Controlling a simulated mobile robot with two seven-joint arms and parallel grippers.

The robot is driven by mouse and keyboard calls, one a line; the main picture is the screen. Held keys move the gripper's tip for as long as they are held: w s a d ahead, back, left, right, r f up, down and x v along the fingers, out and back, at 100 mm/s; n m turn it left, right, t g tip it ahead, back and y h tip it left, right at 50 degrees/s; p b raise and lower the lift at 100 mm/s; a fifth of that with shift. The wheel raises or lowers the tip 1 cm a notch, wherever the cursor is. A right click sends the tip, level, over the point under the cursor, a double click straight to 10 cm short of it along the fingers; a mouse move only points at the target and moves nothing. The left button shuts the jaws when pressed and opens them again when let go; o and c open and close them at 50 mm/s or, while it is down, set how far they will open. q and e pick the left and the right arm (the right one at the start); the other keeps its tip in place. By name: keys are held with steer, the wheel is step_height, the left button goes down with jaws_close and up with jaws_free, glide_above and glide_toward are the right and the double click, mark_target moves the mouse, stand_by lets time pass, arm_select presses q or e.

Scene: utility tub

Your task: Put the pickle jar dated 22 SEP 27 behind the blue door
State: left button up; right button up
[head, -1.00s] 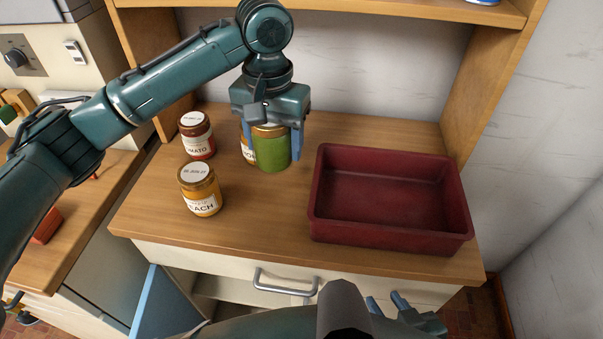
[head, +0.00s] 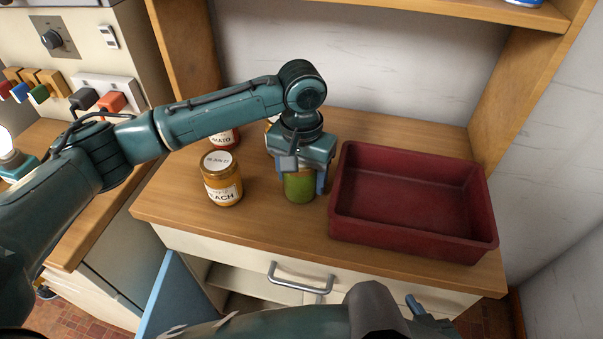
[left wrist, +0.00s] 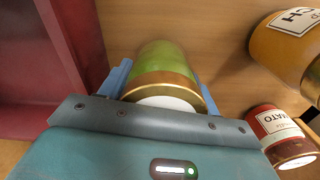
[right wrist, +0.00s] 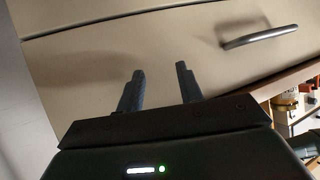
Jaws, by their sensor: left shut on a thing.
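My left gripper (head: 301,182) is shut on a green jar (head: 299,186) with a gold lid, over the counter left of the red tub. The green jar also shows between the fingers in the left wrist view (left wrist: 160,58). Its lid label is mostly hidden, so I cannot read a date. I cannot tell whether it touches the counter. The blue door (head: 168,300) stands open below the counter's front, with an open compartment (head: 235,283) beside it. My right gripper (right wrist: 160,88) is open and empty in front of the pale drawer front (right wrist: 150,50).
A peach jar (head: 222,180) stands left of the green jar. A tomato jar (head: 224,139) and another, mostly hidden jar (head: 270,128) stand behind. The empty red tub (head: 345,222) fills the counter's right side. A drawer handle (head: 300,283) sticks out in front.

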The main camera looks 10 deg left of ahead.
arm_select(q)
steer(key=o, duration=1.3)
steer(key=shift+f, duration=0.15)
steer(key=shift+c, duration=0.2)
